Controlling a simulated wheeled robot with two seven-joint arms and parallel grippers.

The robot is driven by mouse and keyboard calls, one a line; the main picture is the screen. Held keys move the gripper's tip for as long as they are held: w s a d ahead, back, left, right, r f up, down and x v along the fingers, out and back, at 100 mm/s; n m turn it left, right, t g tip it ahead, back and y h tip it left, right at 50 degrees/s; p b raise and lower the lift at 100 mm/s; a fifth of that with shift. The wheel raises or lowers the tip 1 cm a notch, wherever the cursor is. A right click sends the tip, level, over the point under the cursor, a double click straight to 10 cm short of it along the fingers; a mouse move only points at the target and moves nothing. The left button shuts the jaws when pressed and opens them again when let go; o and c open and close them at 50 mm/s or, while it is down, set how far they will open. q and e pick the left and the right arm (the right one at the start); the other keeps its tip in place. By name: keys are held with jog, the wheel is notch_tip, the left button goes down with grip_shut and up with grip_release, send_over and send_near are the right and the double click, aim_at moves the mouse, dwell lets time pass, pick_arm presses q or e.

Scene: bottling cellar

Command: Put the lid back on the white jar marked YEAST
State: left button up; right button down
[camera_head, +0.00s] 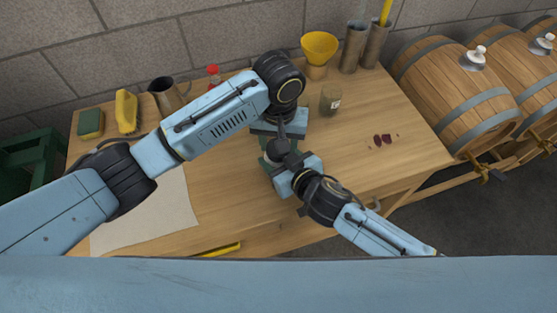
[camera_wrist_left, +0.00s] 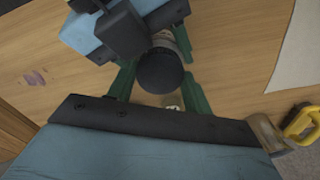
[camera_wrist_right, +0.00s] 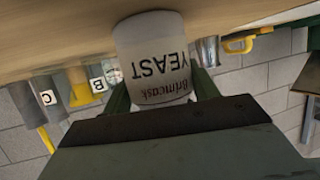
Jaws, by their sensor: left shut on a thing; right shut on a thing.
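The white jar marked YEAST (camera_wrist_right: 157,58) stands on the table, upside down in the right wrist view. My right gripper (camera_wrist_right: 163,95) is shut on it, with green fingers on either side; it also shows in the head view (camera_head: 272,162). A dark round lid (camera_wrist_left: 160,72) sits between the green fingers of my left gripper (camera_wrist_left: 158,85), which is shut on it. The lid also shows in the head view (camera_head: 277,147), right by the right gripper. The jar's rim is hidden, so I cannot tell whether the lid touches it.
A small labelled jar (camera_head: 330,98) stands behind the grippers. A yellow funnel (camera_head: 319,47), metal cylinders (camera_head: 353,48), a jug (camera_head: 168,95) and a red-capped bottle (camera_head: 213,76) line the back. A pale sheet (camera_head: 150,218) lies at left. The right side has dark stains (camera_head: 381,140).

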pick_arm(q)
jog(key=o, duration=1.2)
notch_tip(320, 180, up, 12)
pick_arm(e)
jog(key=shift+c, duration=1.6)
grip_release()
pick_arm(q)
jog(key=shift+r+p, duration=0.5)
pick_arm(e)
jog(key=v, duration=1.3)
jog(key=shift+s+d, duration=0.15)
jog(key=shift+s, duration=0.05)
